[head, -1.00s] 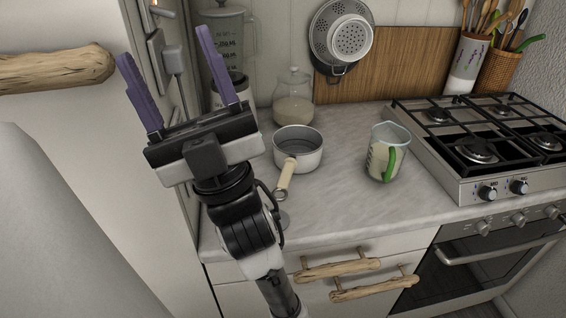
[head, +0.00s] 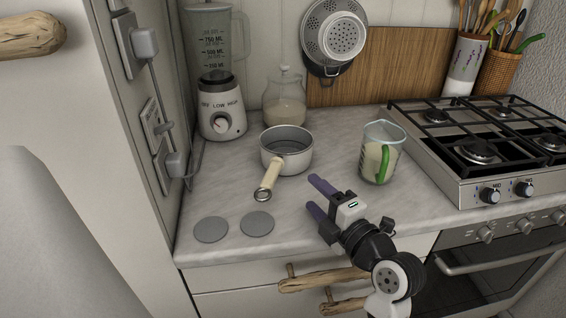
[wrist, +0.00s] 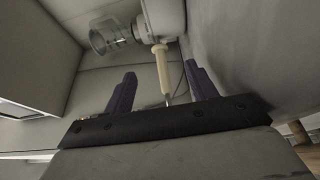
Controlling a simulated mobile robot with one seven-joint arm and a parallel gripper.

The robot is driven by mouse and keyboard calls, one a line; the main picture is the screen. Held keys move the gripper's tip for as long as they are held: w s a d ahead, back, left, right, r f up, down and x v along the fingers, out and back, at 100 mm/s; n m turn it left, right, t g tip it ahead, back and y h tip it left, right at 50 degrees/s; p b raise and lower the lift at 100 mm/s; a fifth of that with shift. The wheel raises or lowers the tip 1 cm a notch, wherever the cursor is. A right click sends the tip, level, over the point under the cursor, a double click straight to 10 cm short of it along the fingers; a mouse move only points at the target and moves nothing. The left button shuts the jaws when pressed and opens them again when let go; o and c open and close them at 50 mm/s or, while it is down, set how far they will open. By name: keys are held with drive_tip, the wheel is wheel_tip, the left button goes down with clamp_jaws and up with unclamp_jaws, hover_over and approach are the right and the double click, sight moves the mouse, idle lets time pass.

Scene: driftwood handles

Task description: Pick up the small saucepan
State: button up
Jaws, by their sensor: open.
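The small saucepan (head: 295,160) is a grey-white pot with a cream handle and a metal ring at its end. It stands upright on the counter, with the handle toward the front edge. My gripper (head: 312,194) is open and empty, to the right of the handle and apart from it. Its two purple fingers point left, toward the handle. In the wrist view the saucepan's handle (wrist: 162,72) shows beyond and between the open fingers (wrist: 159,85), with the white pot behind it at the top. The pot's inside looks empty in the head view.
A measuring jug (head: 372,160) with a green handle stands right of the saucepan. A glass jar (head: 284,103) and a blender (head: 221,110) stand behind. Two grey discs (head: 257,224) lie at the front left. The gas stove (head: 470,150) is at the right. Driftwood drawer handles (head: 325,281) stick out below.

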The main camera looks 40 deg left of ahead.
sight(282, 164)
drive_tip(key=p+x, duration=0.2)
drive_tip(key=x, duration=0.6)
drive_tip(key=shift+s, duration=0.1)
drive_tip(key=p+x, duration=0.2)
drive_tip(key=x, duration=0.1)
drive_tip(key=p+x, duration=0.1)
drive_tip(key=shift+a+r+p, duration=0.3)
drive_tip(key=shift+a, duration=0.1)
drive_tip(key=shift+a+f, duration=0.15)
drive_tip(key=shift+a, duration=0.15)
drive_tip(key=c, duration=1.2)
clamp_jaws()
